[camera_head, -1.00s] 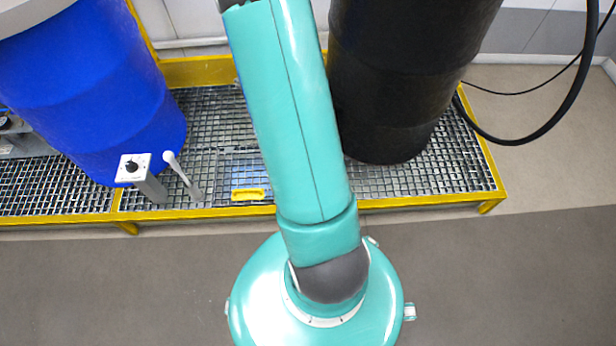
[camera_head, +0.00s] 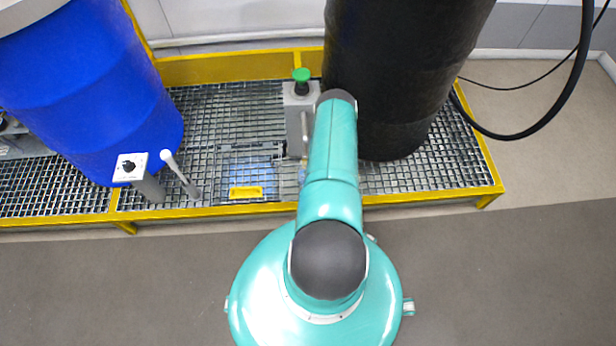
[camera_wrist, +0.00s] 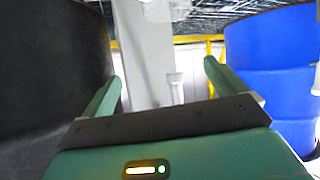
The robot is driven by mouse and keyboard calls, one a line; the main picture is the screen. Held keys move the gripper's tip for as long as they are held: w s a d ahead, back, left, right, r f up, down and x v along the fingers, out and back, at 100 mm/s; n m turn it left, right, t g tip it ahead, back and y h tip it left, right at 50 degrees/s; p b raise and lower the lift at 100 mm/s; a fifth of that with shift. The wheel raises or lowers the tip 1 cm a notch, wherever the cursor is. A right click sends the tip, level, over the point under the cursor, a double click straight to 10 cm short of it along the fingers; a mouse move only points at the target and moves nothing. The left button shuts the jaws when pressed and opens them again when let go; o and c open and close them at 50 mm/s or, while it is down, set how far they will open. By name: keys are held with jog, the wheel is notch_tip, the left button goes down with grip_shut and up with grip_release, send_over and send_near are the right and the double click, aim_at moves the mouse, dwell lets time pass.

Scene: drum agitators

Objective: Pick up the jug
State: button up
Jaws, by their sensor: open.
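I cannot make out the jug for certain in either view. In the wrist view a pale, see-through shape (camera_wrist: 166,10) shows at the top, beyond the fingers, and I cannot tell what it is. My gripper (camera_wrist: 163,72) is open in the wrist view, with its two green fingers wide apart and nothing visibly held. A pale grey upright shape (camera_wrist: 145,50) shows behind the gap. In the head view my gripper is hidden behind my teal arm, over the grating near the black drum (camera_head: 405,70).
A blue drum (camera_head: 85,90) stands at left on the yellow-edged grating (camera_head: 400,180). A grey post with a green knob (camera_head: 302,75) stands close beside my arm. A control box (camera_head: 130,167) and a white-tipped lever (camera_head: 170,158) stand near the blue drum. A black hose (camera_head: 540,125) hangs at right.

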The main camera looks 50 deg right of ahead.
jog(key=s+a+f, duration=0.4)
jog(key=s+a, duration=0.1)
jog(key=x, duration=1.3)
jog(key=shift+w+d+r+m+t, duration=0.2)
jog(key=shift+w+d+m+t, duration=0.15)
jog(key=shift+d+m, duration=0.1)
jog(key=c, duration=1.6)
